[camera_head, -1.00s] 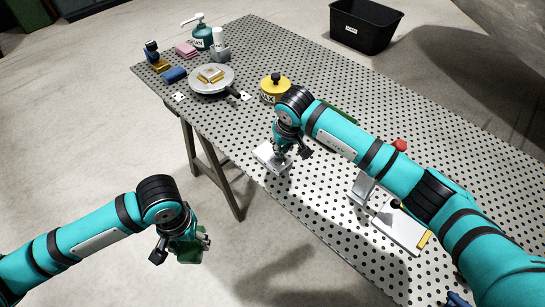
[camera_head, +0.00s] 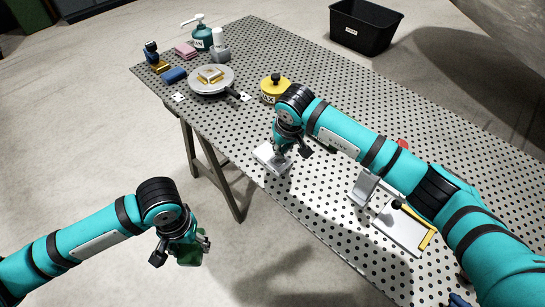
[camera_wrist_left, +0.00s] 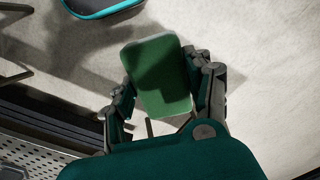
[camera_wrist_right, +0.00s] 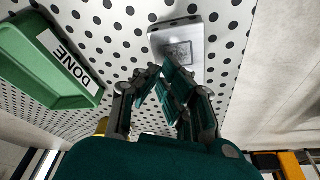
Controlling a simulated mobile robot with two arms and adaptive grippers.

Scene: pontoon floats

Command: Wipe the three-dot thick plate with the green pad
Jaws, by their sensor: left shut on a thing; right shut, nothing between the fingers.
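My left gripper (camera_head: 203,243) is shut on the green pad (camera_head: 189,253) and holds it out over the floor, left of the table. The pad also shows in the left wrist view (camera_wrist_left: 160,75) as a green rectangle between the fingers. My right gripper (camera_head: 281,157) is shut and empty, low over a pale metal plate (camera_head: 266,154) near the table's front edge. In the right wrist view the same plate (camera_wrist_right: 181,47) lies flat with a square marking on its face; I cannot make out dots. The fingers hide part of it, and I cannot tell whether they touch it.
A green DONE tray (camera_wrist_right: 50,60) lies beside the plate. A pale board with a yellow strip (camera_head: 397,228) lies at right. A yellow tin (camera_head: 270,92), a pan (camera_head: 211,80), bottles and blocks stand farther back. A black bin (camera_head: 364,27) is on the floor.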

